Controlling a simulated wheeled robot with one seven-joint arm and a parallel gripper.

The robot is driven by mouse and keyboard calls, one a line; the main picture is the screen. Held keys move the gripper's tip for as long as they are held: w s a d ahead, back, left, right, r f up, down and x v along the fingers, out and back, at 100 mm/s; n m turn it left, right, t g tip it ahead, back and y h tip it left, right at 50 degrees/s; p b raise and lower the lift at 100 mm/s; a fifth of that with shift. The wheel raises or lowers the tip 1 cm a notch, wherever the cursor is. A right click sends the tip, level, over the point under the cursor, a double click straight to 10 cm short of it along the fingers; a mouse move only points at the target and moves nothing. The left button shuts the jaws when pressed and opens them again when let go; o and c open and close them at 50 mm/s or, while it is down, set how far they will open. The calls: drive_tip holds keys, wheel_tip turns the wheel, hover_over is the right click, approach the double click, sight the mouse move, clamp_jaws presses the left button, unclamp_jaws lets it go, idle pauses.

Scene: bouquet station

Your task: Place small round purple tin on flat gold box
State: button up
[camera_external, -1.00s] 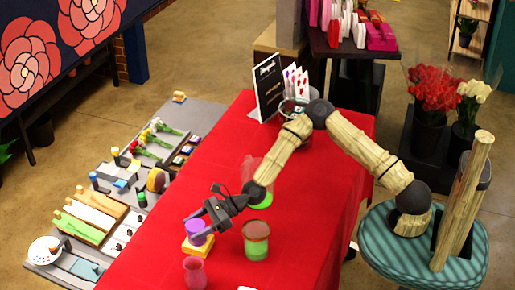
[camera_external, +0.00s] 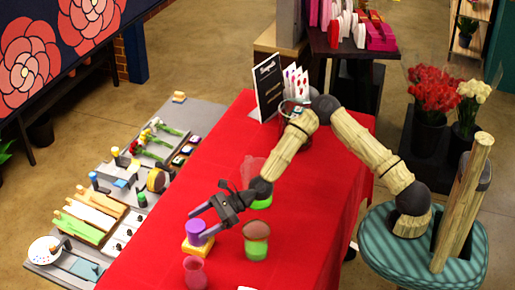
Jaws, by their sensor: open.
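The small round purple tin (camera_external: 196,232) stands upright on the flat gold box (camera_external: 197,247), on the red-covered table's left part. My gripper (camera_external: 199,224) is open. Its fingers point left toward the tin, just above and to its right. Whether a fingertip still touches the tin is too small to tell. Most of the gold box shows around the tin's base.
A green cup with a brown top (camera_external: 256,240) stands close to the right of my gripper. A pink glass vase (camera_external: 195,272) stands just in front of the box. Another green-based vase (camera_external: 262,200) is behind my arm. The red table (camera_external: 300,235) is clear to the right.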

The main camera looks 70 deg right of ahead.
drive_tip(key=b+v, duration=0.1)
drive_tip(key=v, duration=0.8)
drive_tip(key=shift+s+d, duration=0.2)
drive_tip(key=shift+s, duration=0.05)
drive_tip(key=shift+r, duration=0.1)
